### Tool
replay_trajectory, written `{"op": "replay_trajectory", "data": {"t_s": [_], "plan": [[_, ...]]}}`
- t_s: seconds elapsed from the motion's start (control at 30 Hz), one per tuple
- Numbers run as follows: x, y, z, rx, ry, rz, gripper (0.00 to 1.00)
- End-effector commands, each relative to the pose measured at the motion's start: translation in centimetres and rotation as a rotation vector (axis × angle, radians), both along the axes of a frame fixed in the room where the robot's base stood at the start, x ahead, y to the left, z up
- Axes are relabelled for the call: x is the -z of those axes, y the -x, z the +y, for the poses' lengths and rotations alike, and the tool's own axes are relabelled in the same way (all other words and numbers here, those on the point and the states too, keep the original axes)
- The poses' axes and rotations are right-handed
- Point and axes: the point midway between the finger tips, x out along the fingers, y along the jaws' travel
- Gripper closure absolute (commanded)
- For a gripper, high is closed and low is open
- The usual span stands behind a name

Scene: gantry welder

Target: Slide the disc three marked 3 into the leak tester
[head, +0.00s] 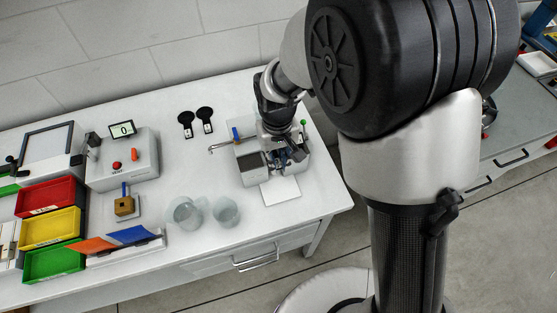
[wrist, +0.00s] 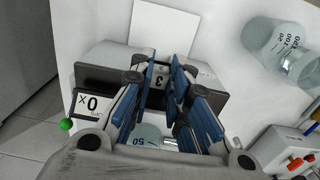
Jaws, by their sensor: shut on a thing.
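My gripper (head: 284,140) is over the leak tester (head: 251,180), a grey block device on the table's right part. In the wrist view my gripper (wrist: 166,88) has its blue-padded fingers closed on the pale tab of disc three (wrist: 160,72), whose 3 shows between the fingertips. The rest of the disc is hidden, so I cannot tell how far it is in a slot. The leak tester (wrist: 102,54) also shows in the wrist view, with a small display and a green knob at its side.
Two black discs with tabs (head: 186,122) (head: 205,118) lie on the table behind left. A white sheet (head: 281,190) lies in front of the tester. Two clear beakers (head: 185,212) (head: 226,212) stand front left. Coloured bins (head: 50,228) are far left.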

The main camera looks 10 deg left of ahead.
Motion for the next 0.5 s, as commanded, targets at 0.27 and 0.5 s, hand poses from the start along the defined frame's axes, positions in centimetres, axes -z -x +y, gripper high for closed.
{"op": "replay_trajectory", "data": {"t_s": [0.27, 0.5], "plan": [[0.00, -0.63, 0.37, 0.000, 0.000, 0.000, 0.98], [0.00, -1.08, 0.65, 0.000, 0.000, 0.000, 0.98]]}}
